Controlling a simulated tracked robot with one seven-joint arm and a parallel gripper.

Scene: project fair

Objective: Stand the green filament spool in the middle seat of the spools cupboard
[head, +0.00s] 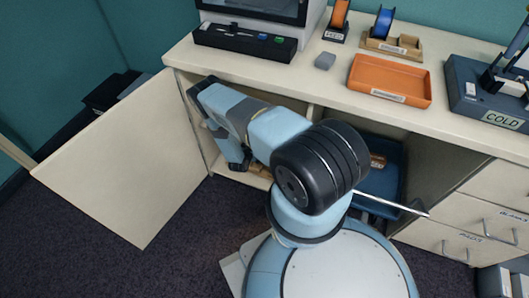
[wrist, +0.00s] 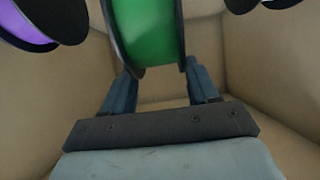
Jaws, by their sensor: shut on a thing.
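The green filament spool (wrist: 147,35) is upright at the top middle of the wrist view, between the fingers of my gripper (wrist: 162,72). The gripper is shut on its lower part. I am inside the spools cupboard, whose pale wall (wrist: 275,65) surrounds the spool in the wrist view. In the head view my arm reaches into the open cupboard (head: 192,125) and hides most of its inside. The green spool does not show there. The middle seat is not clearly visible, so I cannot tell whether the spool touches it.
A purple spool (wrist: 28,25) is at the upper left of the wrist view, and part of another dark-rimmed spool (wrist: 243,4) at the upper right. The cupboard door (head: 125,160) stands open to the left. An orange tray (head: 390,80) sits on the counter above.

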